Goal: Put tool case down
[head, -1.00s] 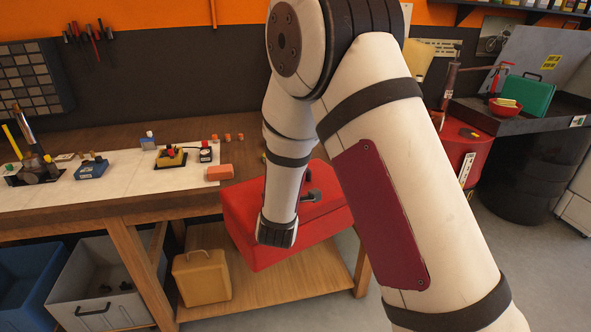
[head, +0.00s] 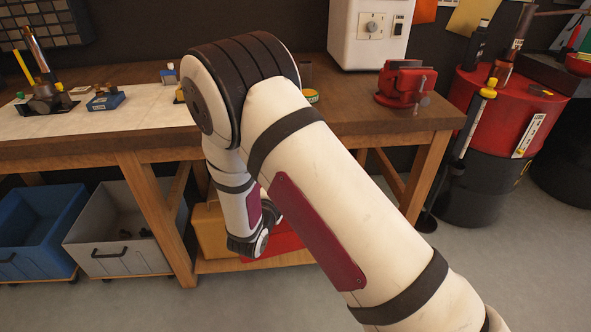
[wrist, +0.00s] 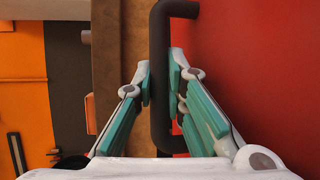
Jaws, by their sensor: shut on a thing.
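The tool case is red with a dark handle. In the head view, only small parts of the red case (head: 287,243) show beside and behind my arm, low in front of the bench by the lower shelf (head: 240,264). In the wrist view, the red case (wrist: 255,60) fills the right side. My gripper (wrist: 160,78) has its teal fingers on both sides of the dark handle (wrist: 159,105) and is shut on it. My arm hides the gripper in the head view. I cannot tell whether the case touches the shelf.
A tan case (head: 208,232) stands on the lower shelf, left of the red case. Grey (head: 118,238) and blue (head: 38,235) bins are under the bench (head: 340,110) at left. A red vise (head: 405,86) sits on the bench top. The floor in front is clear.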

